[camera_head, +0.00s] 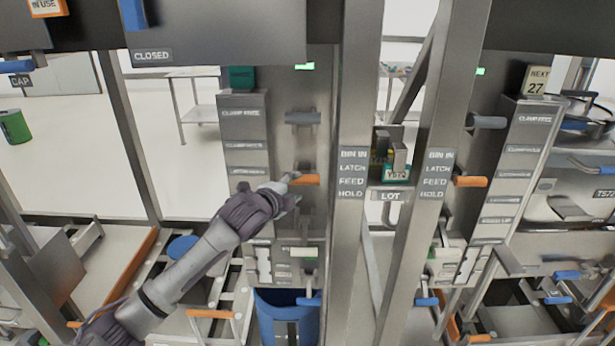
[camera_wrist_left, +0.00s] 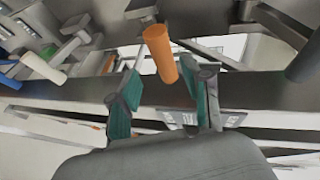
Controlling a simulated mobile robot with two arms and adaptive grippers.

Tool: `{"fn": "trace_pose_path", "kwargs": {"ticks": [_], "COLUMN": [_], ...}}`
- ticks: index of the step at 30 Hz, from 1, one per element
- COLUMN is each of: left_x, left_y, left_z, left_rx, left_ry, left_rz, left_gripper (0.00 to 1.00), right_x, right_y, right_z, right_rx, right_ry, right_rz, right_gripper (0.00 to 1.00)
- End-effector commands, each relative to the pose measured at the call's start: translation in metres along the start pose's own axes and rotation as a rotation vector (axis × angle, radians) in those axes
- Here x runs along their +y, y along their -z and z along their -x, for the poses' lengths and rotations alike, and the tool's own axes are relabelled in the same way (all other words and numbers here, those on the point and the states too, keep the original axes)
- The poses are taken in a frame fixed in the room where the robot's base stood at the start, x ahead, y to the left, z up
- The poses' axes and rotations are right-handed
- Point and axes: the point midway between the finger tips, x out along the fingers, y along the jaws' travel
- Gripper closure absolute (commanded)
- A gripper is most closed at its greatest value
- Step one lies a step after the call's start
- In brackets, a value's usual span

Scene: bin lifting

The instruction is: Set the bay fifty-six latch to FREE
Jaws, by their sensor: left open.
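An orange handle (camera_head: 305,180) sticks out from the left bay's grey upright, beside a post sign (camera_head: 352,172) reading BIN IN, LATCH, FEED, HOLD. My left gripper (camera_head: 290,192) is at this handle, coming from the lower left. In the left wrist view the orange handle (camera_wrist_left: 162,52) stands just beyond and between the tips of my open left gripper (camera_wrist_left: 165,98), with gaps on both sides. A second orange handle (camera_head: 470,181) is on the right bay. I cannot read a bay number fifty-six on either bay. My right gripper is out of view.
The left bay also has a grey handle (camera_head: 303,118) above, a white handle (camera_head: 303,252) below and a blue handle (camera_head: 308,301) lower down. A blue bin (camera_head: 275,318) stands under it. A LOT holder (camera_head: 391,196) is between the two posts.

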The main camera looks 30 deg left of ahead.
Motion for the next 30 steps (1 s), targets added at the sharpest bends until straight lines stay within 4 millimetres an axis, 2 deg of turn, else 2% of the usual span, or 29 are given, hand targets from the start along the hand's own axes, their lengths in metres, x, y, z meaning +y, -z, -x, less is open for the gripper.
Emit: {"fn": "trace_pose_path", "kwargs": {"ticks": [1,6,12,18,26,27,30], "left_x": [-0.003,-0.003,-0.002,0.000,0.000,0.000,0.000], "left_y": [0.001,0.001,0.000,0.001,0.001,0.001,0.001], "left_z": [-0.012,-0.046,-0.075,-0.087,-0.088,-0.088,-0.088], "left_rx": [0.000,0.000,0.000,0.001,0.002,0.002,0.001], "left_ry": [0.000,-0.001,0.000,0.000,0.000,0.000,0.000], "left_rz": [0.006,0.006,0.003,0.001,0.001,0.001,0.001], "left_gripper": [0.51,0.51,0.51,0.51,0.51,0.53,0.70], "right_x": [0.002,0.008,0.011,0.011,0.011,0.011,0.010], "right_y": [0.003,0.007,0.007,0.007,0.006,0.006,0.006], "right_z": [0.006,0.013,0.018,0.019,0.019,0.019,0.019], "right_rx": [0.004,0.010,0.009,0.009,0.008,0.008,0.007], "right_ry": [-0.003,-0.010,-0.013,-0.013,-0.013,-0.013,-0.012], "right_rz": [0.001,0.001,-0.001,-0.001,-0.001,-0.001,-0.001], "right_gripper": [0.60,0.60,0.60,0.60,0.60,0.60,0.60]}}
